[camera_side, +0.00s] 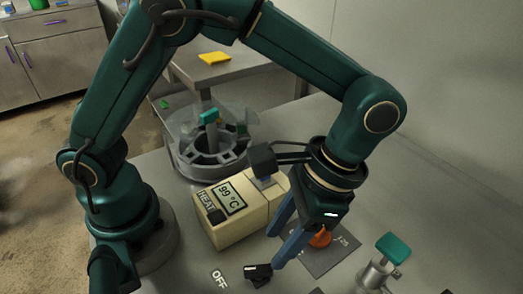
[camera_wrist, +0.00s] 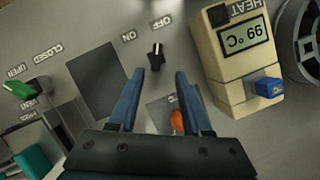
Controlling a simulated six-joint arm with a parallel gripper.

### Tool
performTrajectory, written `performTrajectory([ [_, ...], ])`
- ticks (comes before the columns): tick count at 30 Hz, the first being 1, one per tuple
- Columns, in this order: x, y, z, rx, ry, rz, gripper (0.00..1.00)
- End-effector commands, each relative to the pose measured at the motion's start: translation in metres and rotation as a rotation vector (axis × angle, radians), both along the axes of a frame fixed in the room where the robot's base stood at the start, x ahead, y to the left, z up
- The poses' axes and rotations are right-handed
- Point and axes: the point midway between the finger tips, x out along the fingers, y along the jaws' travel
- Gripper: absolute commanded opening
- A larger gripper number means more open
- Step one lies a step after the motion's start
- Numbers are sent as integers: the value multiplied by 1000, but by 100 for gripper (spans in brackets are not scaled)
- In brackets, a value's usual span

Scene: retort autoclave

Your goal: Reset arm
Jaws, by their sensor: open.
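My gripper (camera_side: 274,250) is open and empty, pointing down over the metal bench. Its two blue fingers also show in the wrist view (camera_wrist: 159,74), apart with nothing between the tips. A black knob (camera_side: 258,272) stands on the bench close to the fingertips. In the wrist view the knob (camera_wrist: 156,57) lies just beyond the gap, near ON and OFF labels. Whether a finger touches it I cannot tell. An orange knob (camera_side: 320,238) on a dark plate sits behind the fingers and shows partly in the wrist view (camera_wrist: 177,121).
A cream heater box (camera_side: 228,228) reading 99 °C stands left of my gripper. A round metal vessel (camera_side: 188,172) with a teal handle is behind it. A teal-handled valve (camera_side: 393,248) stands at right. A green lever (camera_wrist: 20,88) is near OPEN and CLOSED labels.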

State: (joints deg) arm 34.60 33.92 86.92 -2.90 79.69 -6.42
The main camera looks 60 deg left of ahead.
Motion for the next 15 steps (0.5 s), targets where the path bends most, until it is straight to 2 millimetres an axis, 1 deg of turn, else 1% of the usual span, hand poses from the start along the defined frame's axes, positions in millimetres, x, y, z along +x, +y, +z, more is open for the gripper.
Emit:
performTrajectory([
  [1,7,3,10,-20,-30,26,49],
  [5,17,23,41,-69,-117,109,49],
  [6,19,30,50,-85,-150,138,49],
  [9,21,49,70,-120,-234,203,49],
  [12,19,68,85,-149,-321,264,49],
  [15,14,86,96,-172,-411,318,49],
])
